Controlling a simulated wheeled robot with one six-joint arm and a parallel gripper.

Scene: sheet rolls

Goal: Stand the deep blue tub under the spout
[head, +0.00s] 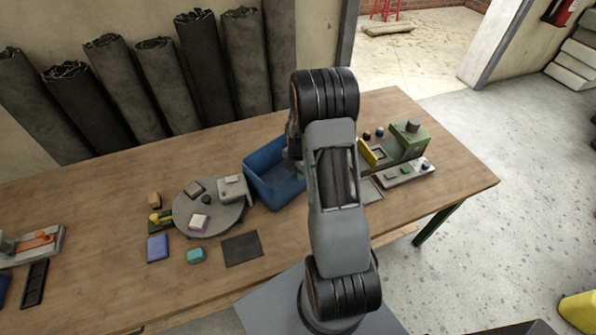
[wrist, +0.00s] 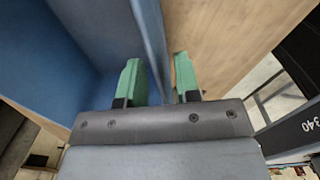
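The deep blue tub (head: 262,185) stands upright on the wooden table, left of my arm. My arm hides its right side in the head view. In the wrist view, the tub (wrist: 60,45) fills the left half. My gripper (wrist: 160,82) has its two green fingers on either side of one tub wall, the left inside and the right outside. A narrow gap seems to show between the wall and the right finger, so it looks open around the wall. In the head view my gripper (head: 296,170) is mostly hidden at the tub. I cannot make out a spout for certain.
A grey round plate (head: 210,217) with small blocks stands close left of the tub. A green machine (head: 408,138) with a yellow panel (head: 367,153) stands to the right. A dark mat (head: 242,249) lies in front. Dark rolls (head: 125,90) lean behind the table.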

